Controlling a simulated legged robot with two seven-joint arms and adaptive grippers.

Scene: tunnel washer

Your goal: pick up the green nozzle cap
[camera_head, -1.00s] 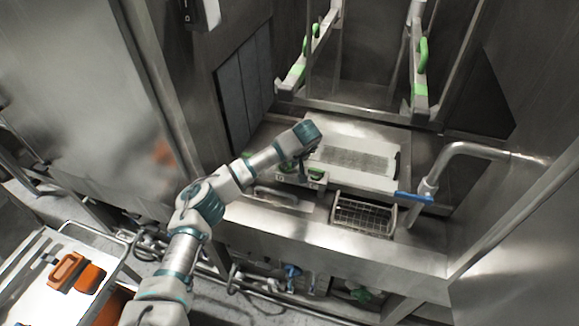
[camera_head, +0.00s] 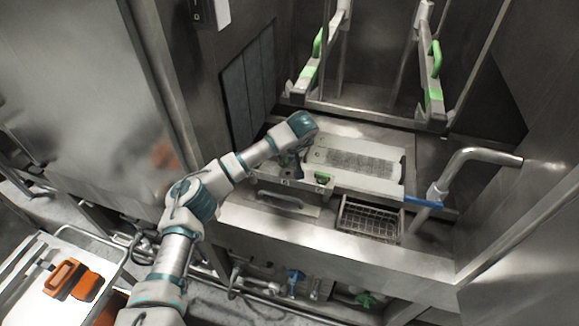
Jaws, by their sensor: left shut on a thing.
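My left arm reaches in from the lower left to the washer's ledge. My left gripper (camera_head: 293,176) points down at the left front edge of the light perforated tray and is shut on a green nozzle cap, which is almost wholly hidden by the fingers. A second green cap (camera_head: 322,178) stays at the tray's front, just right of the gripper and apart from it. My right gripper is out of view.
The perforated tray (camera_head: 385,184) lies behind the caps. A wire basket (camera_head: 370,220) sits front right, beside a blue-handled lever (camera_head: 424,202) and a bent steel pipe (camera_head: 470,154). Green-handled rails (camera_head: 435,75) stand behind. A cart with an orange tool (camera_head: 62,277) is lower left.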

